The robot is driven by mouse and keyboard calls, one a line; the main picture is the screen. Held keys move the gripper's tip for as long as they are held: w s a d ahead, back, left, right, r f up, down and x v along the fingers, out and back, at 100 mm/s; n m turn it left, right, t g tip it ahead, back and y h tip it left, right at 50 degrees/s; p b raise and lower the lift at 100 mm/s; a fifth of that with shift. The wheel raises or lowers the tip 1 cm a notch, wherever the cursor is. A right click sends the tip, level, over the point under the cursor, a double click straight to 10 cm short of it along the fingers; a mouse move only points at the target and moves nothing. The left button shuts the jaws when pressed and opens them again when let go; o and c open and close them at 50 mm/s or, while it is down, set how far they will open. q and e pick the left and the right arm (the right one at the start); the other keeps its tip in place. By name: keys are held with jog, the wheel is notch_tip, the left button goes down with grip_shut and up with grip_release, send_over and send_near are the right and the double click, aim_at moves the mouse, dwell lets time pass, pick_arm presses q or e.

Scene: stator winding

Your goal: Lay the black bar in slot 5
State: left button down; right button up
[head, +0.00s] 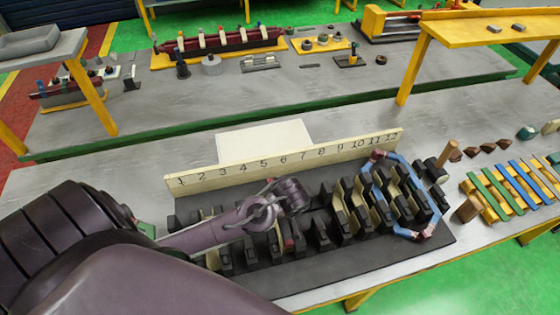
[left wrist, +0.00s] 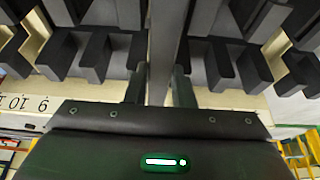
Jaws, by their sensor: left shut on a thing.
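My left gripper (left wrist: 159,86) is over the middle of the block. In the left wrist view its fingers are shut on a dark grey bar (left wrist: 164,45), which runs upward between block teeth. In the head view my wrist hides much of the block under the middle numbers, so I cannot tell which slot the bar is over or whether it touches the bottom. My right gripper is not in view.
A light-blue coil (head: 394,156) is around the teeth at the block's right end. A yellow rack (head: 487,208) with green and blue strips stands at the right, near wooden pegs (head: 449,152). A pale sheet (head: 262,139) lies behind the board.

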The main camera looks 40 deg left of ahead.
pick_arm(q)
jog(key=shift+s+d, duration=0.1)
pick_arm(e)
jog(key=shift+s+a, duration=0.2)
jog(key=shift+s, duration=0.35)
pick_arm(q)
jog(key=shift+f, duration=0.15)
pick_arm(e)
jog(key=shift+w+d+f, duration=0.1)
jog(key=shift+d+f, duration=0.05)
pick_arm(q)
jog(key=shift+f, duration=0.1)
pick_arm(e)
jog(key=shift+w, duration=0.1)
